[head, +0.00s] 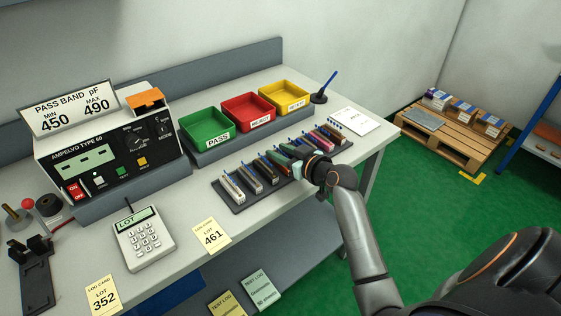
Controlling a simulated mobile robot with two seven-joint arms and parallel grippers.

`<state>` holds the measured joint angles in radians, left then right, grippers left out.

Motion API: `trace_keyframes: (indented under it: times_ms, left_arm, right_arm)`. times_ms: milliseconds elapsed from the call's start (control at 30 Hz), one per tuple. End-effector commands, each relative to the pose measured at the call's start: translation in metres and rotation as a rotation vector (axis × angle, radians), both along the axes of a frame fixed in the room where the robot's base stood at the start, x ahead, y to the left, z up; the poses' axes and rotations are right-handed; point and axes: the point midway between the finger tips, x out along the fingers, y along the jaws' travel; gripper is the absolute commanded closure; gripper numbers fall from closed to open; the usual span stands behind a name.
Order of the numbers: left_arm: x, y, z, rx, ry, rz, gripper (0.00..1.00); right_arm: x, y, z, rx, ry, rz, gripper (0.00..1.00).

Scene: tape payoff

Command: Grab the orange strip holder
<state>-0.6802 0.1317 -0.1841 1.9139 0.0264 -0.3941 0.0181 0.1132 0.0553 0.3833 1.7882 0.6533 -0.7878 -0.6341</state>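A row of narrow strip holders (251,178) in several colours lies on a dark mat (238,207) on the bench. Grey or white ones are at the near left end, and reddish or pink ones (322,138) at the far right end. I cannot clearly pick out an orange holder; part of the row is hidden by my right gripper. My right gripper (294,160) is low over the middle of the row, with its fingers among the holders. Whether it is open or shut on one is too small to tell. My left gripper is not in view.
Green (205,127), red (247,111) and yellow (284,97) bins stand behind the row. A tester (110,155) with an orange piece (146,100) on top is at left. A keypad (145,239) stands in front of it. A white sheet (355,121) lies beyond the row.

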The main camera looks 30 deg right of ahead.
Motion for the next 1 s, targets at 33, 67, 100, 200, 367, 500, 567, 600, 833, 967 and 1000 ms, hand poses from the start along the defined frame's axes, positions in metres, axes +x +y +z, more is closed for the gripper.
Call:
trace_keyframes:
  times_ms: [33,67,100,200,367,500,567,600,833,967,1000]
  left_arm:
    - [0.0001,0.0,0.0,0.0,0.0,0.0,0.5]
    - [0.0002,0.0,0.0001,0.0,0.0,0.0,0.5]
    - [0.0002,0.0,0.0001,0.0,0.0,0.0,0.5]
    - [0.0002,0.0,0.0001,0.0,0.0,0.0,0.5]
    - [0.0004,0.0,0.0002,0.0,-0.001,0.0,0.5]
    - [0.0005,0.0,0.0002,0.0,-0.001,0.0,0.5]
    - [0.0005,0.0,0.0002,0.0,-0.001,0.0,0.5]
    - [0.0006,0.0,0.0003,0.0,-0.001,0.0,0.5]
    - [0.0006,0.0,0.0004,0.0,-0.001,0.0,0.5]
    - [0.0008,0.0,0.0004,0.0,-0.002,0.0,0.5]
    - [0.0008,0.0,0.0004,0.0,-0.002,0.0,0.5]
  right_arm:
    - [-0.0001,0.0,0.0001,0.0,0.0,0.0,0.6]
    - [-0.0002,0.0,0.0001,0.0,0.0,0.0,0.6]
    - [-0.0002,0.0,0.0001,0.0,0.0,0.0,0.63]
    - [-0.0003,0.0,0.0002,0.0,0.0,0.0,0.75]
    - [-0.0003,-0.0001,0.0002,0.001,0.0,0.0,0.93]
    - [-0.0004,-0.0001,0.0002,0.0,0.0,0.0,1.0]
    - [-0.0004,-0.0002,0.0002,0.0,0.0,0.0,1.0]
    - [-0.0004,-0.0002,0.0002,0.0,0.0,0.0,1.0]
    - [-0.0005,-0.0002,0.0003,0.0,0.0,0.0,1.0]
    - [-0.0005,-0.0002,0.0004,0.0,0.0,0.0,1.0]
    - [-0.0005,-0.0003,0.0004,0.0,0.0,-0.001,1.0]
